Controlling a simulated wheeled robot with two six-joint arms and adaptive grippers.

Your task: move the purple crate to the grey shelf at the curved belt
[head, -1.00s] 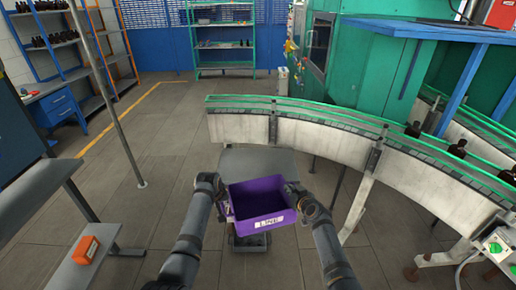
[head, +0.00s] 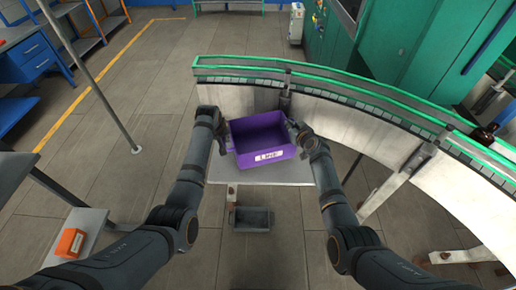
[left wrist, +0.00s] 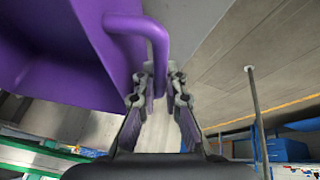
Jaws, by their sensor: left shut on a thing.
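The purple crate (head: 285,155) with a white label on its front is upright and empty, over the grey shelf (head: 222,172) at the curved belt. I cannot tell whether its bottom touches the shelf. My left gripper (head: 227,141) is at the crate's left side. In the left wrist view its fingers (left wrist: 160,95) are shut around the crate's purple handle (left wrist: 150,35). My right gripper (head: 298,134) is at the crate's right side; its fingers are too small to read.
The curved belt (head: 350,93) with green rails runs behind the shelf and round to the right, with a dark bottle (head: 486,132) on it. An orange box (head: 70,242) lies on a grey bench at the left. A thin pole (head: 95,85) stands left on open floor.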

